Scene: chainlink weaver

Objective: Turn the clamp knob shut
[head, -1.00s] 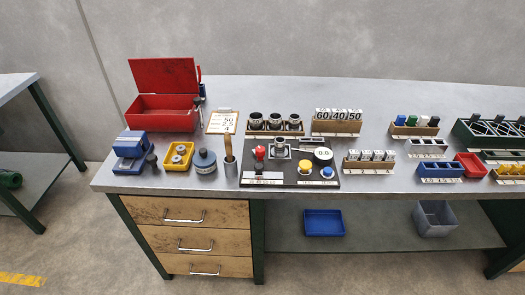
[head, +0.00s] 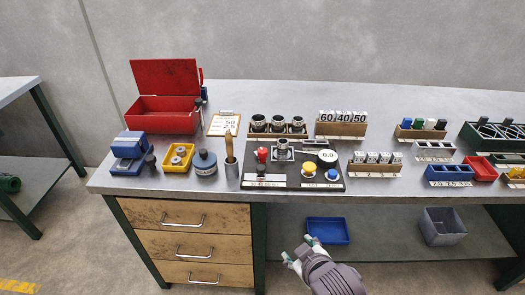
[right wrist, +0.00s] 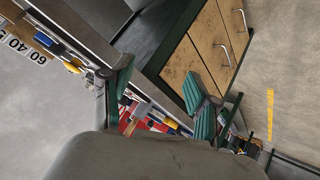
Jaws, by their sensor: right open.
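A black fixture board (head: 292,184) lies near the front edge of the bench. It carries a small metal clamp block (head: 283,150), a red knob (head: 262,156), a yellow button (head: 309,168), a blue button (head: 332,174) and a round white dial (head: 327,156). The red knob stands upright left of the block; I cannot tell for sure that it is the clamp knob. My right gripper (head: 297,248) is in front of and below the bench edge, clear of the board. In the right wrist view its green-padded fingers (right wrist: 160,95) are apart and empty. My left gripper is out of view.
The bench front edge (head: 380,203) and lower shelf with a blue tray (head: 328,231) lie close to my right gripper.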

